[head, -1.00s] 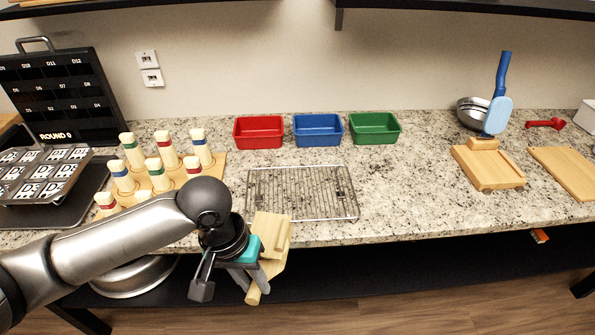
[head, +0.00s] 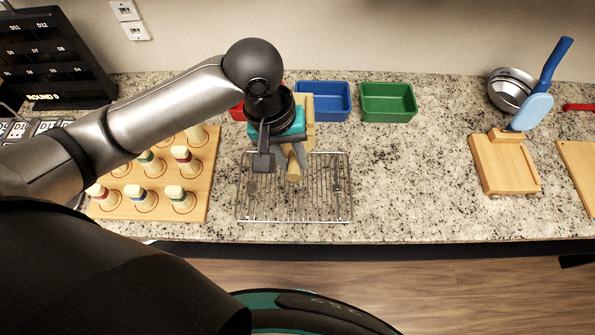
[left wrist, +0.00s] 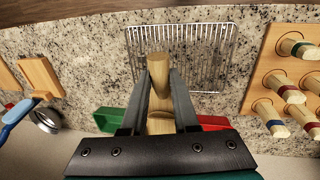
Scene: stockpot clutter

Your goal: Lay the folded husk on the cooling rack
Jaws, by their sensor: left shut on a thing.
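The folded husk (head: 294,172) is a pale tan piece with a rounded, rod-like end. My left gripper (head: 283,156) is shut on it and holds it over the upper middle of the cooling rack (head: 325,195), a wire grid on the counter. In the left wrist view the husk (left wrist: 158,66) sits between the two fingers, with its end over the rack (left wrist: 205,50). The gripper hides part of the husk. I cannot tell whether the husk touches the wires. My right gripper is not in view.
Blue (head: 323,112) and green (head: 388,116) bins stand behind the rack; a red bin is mostly hidden by my arm. A wooden board with several pegs (head: 205,190) is close on the left. Counter right of the rack is clear up to a wooden stand (head: 505,165).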

